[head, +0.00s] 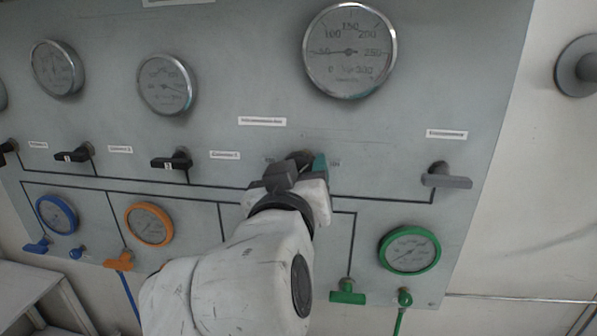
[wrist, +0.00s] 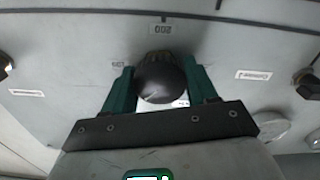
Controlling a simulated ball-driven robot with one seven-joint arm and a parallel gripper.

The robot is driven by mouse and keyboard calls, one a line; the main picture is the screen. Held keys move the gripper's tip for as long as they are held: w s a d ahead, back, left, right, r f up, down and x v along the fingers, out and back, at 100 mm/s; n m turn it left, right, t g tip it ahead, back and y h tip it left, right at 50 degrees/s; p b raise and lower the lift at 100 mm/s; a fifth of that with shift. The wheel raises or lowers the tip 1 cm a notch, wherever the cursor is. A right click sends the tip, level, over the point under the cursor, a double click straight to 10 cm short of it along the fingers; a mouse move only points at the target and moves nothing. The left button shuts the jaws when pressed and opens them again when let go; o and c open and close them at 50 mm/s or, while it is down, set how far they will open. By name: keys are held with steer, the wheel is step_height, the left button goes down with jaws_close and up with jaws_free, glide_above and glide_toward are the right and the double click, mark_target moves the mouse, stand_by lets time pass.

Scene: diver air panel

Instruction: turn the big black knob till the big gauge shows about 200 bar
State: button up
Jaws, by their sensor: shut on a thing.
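The big black knob (wrist: 160,82) sits between the two green fingers of my gripper (wrist: 160,74) in the wrist view. My gripper is shut on it. In the head view my gripper (head: 306,166) and wrist hide most of the knob. The big gauge (head: 349,50) is at the top of the panel in the head view, with a scale from 0 to 300. Its needle lies about level; I cannot tell surely whether it points to the 50 side or the 250 side.
Black lever valves (head: 178,161) are to the left and a grey lever (head: 446,180) is to the right. Below are blue (head: 57,214), orange (head: 149,225) and green (head: 409,250) gauges with coloured valves. A round wall fitting (head: 580,66) is at the far right.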

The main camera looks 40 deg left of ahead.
steer(key=m+b, duration=0.3)
steer(key=shift+f, duration=0.25)
steer(key=m+b, duration=0.2)
steer(key=shift+m, duration=0.3)
steer(key=m+b, duration=0.3)
steer(key=shift+m, duration=0.3)
steer(key=m+b, duration=0.2)
steer(key=m, duration=0.1)
steer(key=shift+m, duration=0.3)
steer(key=m+b, duration=0.2)
steer(key=m, duration=0.1)
steer(key=shift+m, duration=0.4)
steer(key=m+b, duration=0.2)
steer(key=m, duration=0.1)
steer(key=shift+r, duration=0.1)
steer(key=m+b, duration=0.2)
steer(key=m, duration=0.5)
steer(key=shift+r, duration=0.1)
